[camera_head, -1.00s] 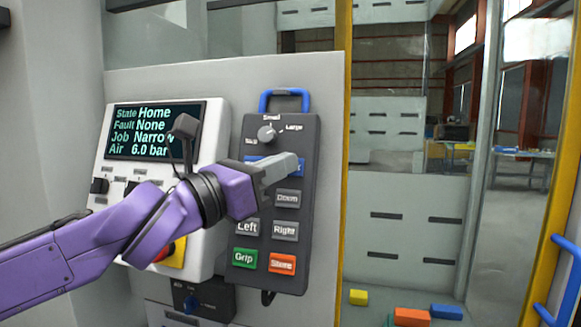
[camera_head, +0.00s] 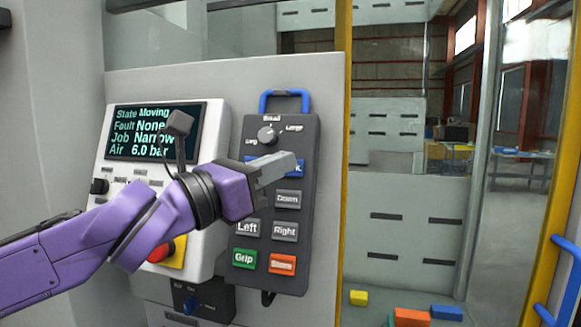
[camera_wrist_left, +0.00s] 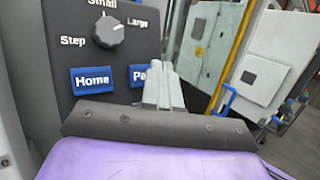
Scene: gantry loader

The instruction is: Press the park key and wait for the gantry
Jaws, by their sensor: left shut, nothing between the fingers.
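The dark pendant (camera_head: 309,150) hangs on the grey panel, with a knob, a blue key row and grey, green and orange keys. The blue park key (camera_head: 299,169) is mostly hidden behind my left gripper (camera_head: 291,162); only its right end shows. In the left wrist view the park key (camera_wrist_left: 139,75) reads "Pa", beside the blue Home key (camera_wrist_left: 92,82). My left gripper (camera_wrist_left: 159,72) is shut and empty, its tips in front of the park key; I cannot tell if they touch it. The display (camera_head: 154,131) reads State Moving, Fault None, Job Narrow, Air 6.0 bar. My right gripper is out of view.
A red stop button (camera_head: 160,249) on a yellow plate sits below the display. A blue handle (camera_head: 285,98) tops the pendant. A yellow post (camera_head: 347,130) stands to the right. Yellow, orange and blue blocks (camera_head: 411,317) lie low beyond it.

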